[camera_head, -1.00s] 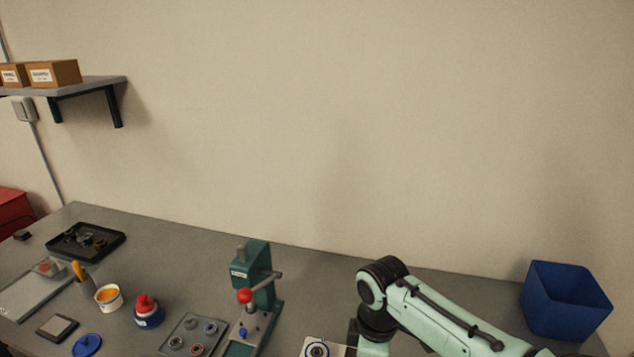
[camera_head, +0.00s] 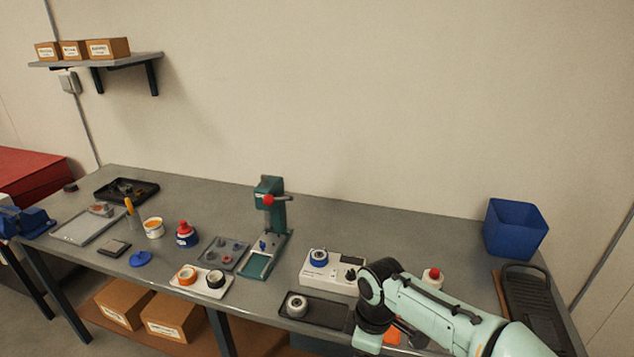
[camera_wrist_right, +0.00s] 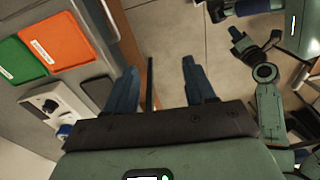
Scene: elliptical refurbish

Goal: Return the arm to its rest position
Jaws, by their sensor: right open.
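My right arm (camera_head: 440,310) comes in from the lower right of the head view, bent over the front right part of the bench (camera_head: 390,237). Its gripper is hidden or out of frame there. In the right wrist view my right gripper (camera_wrist_right: 159,66) shows two blue-grey fingers spread apart. Nothing is held between them, and floor and a bench edge show beyond. My left gripper is not in the head view.
A white device (camera_head: 318,272) and a dark tray (camera_head: 326,312) lie beside my arm's elbow. A green press (camera_head: 273,215) stands mid-bench. A blue bin (camera_head: 514,229) stands back right, near a black case (camera_head: 540,305).

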